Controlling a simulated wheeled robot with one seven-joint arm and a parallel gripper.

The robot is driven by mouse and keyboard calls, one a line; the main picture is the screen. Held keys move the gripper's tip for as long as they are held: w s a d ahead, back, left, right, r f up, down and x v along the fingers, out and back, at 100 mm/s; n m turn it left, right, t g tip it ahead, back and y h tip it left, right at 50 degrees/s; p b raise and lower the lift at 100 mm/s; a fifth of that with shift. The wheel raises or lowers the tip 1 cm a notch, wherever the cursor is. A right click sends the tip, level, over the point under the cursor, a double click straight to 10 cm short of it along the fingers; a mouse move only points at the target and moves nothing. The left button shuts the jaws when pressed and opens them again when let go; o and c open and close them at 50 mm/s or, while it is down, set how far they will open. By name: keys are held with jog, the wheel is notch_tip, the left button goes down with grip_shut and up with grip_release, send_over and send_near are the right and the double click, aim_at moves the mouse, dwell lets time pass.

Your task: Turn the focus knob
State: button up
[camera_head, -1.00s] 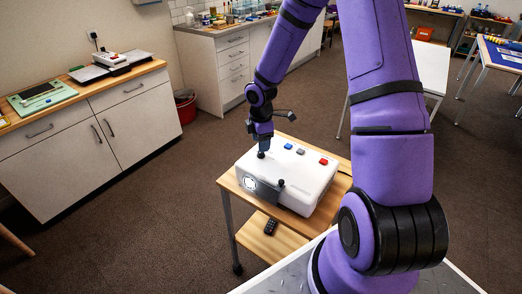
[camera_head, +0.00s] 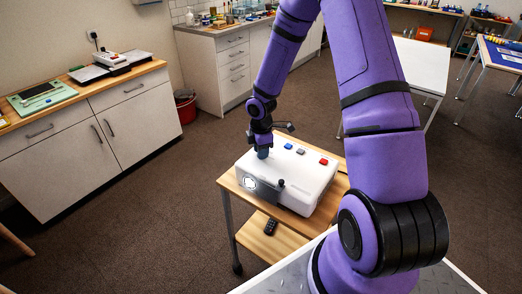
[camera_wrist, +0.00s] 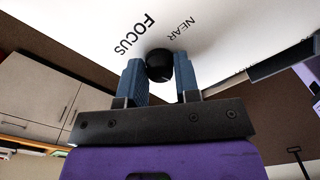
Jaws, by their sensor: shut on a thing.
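A white projector (camera_head: 310,183) with a round lens on its front stands on a small wooden table. In the wrist view, the black focus knob (camera_wrist: 159,66) stands on the white top, with the words FOCUS and NEAR printed beside it. My gripper (camera_wrist: 158,60) has its two blue fingers on either side of the knob and is shut on it. In the head view, my gripper (camera_head: 263,153) is at the projector's left corner and hides the knob.
Blue, grey and red buttons lie on the projector's top, and a black knobbed part (camera_head: 281,184) is at its front edge. A remote (camera_head: 270,227) lies on the lower shelf. Cabinets (camera_head: 95,125) stand at left, with open floor between.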

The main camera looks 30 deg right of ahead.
jog(key=shift+m, duration=1.5)
jog(key=o, duration=0.9)
notch_tip(320, 180, up, 11)
jog(key=shift+f, duration=0.1)
